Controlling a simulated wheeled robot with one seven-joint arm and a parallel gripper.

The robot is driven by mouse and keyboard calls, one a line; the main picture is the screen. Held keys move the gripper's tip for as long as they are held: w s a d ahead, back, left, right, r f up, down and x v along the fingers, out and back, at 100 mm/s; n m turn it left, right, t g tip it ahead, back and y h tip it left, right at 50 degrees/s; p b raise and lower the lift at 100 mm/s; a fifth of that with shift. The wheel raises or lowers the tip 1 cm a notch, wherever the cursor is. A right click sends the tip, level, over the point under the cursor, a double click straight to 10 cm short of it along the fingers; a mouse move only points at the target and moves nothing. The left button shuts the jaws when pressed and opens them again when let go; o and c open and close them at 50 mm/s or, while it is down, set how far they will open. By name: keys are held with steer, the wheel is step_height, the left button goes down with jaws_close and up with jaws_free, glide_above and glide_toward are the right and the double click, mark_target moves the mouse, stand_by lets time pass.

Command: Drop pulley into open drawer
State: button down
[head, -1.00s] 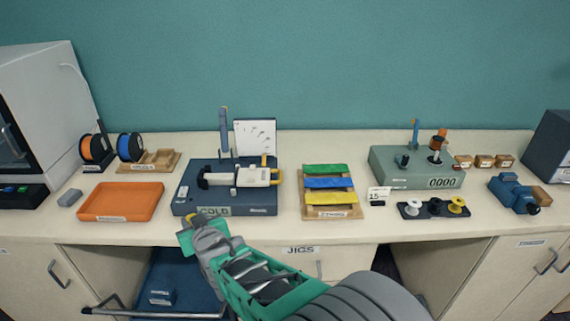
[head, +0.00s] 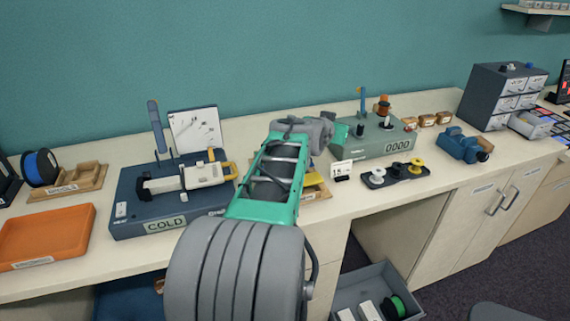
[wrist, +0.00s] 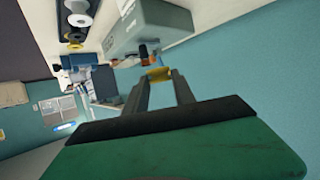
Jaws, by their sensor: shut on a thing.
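My gripper (wrist: 160,84) is shut on a small yellow piece (wrist: 158,73), which looks like the pulley. It sits between the fingertips, and its full shape is hidden. In the head view my gripper (head: 346,131) reaches over the counter in front of the green-grey device; the held piece cannot be made out there. An open drawer (head: 530,124) sticks out low from the dark drawer cabinet (head: 500,95) at the right, with pale things in it. A lower grey drawer or bin (head: 345,297) below the counter holds white boxes and a green spool. My gripper is apart from both.
The green-grey device (head: 388,148) with upright posts, a holder with white and yellow spools (head: 397,173) and a blue vice (head: 463,145) stand right of my arm. The COLD unit (head: 128,212) and an orange tray (head: 45,237) are left.

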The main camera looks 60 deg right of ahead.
steer(key=w+a+f, duration=0.1)
steer(key=w+f, duration=0.2)
steer(key=w, duration=0.1)
steer(key=w+f+p, duration=0.1)
steer(key=w+f, duration=0.2)
steer(key=w, duration=0.1)
steer(key=w+a+f+p, duration=0.1)
steer(key=w+f, duration=0.2)
steer(key=w, duration=0.1)
steer(key=shift+w+a+f, duration=0.3)
steer(key=shift+w+f, duration=0.05)
steer(key=shift+f, duration=0.05)
step_height(320, 180, down, 3)
steer(key=shift+r+p, duration=0.1)
steer(key=shift+p, duration=0.5)
steer(key=shift+f+b, duration=0.3)
steer(key=shift+f, duration=0.05)
steer(key=c, duration=1)
jaws_free()
steer(key=shift+c, duration=0.2)
